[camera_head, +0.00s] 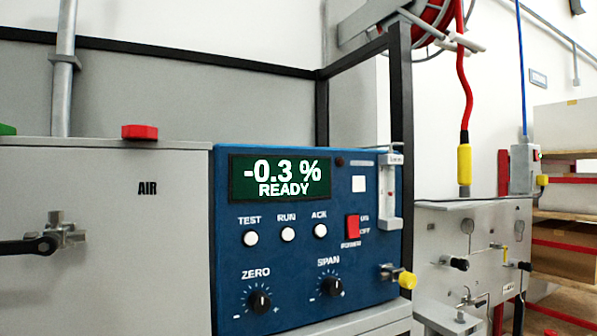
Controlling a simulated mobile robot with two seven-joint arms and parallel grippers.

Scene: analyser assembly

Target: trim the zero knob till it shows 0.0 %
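The blue analyser (225,240) stands in the middle of the view with its front panel facing me. Its green display (280,178) reads -0.3 % and READY. The black zero knob (259,301) is at the lower left of the panel, under the ZERO label, with scale marks around it. The black span knob (331,286) is to its right and a little higher. Nothing touches either knob. Neither of my grippers shows in the view.
White TEST, RUN and ACK buttons (288,234) sit above the knobs. A red power switch (352,227), a flow tube (389,190) and a yellow-tipped fitting (406,280) are at the panel's right. A grey AIR cabinet (110,210) with a valve (58,233) stands close at left.

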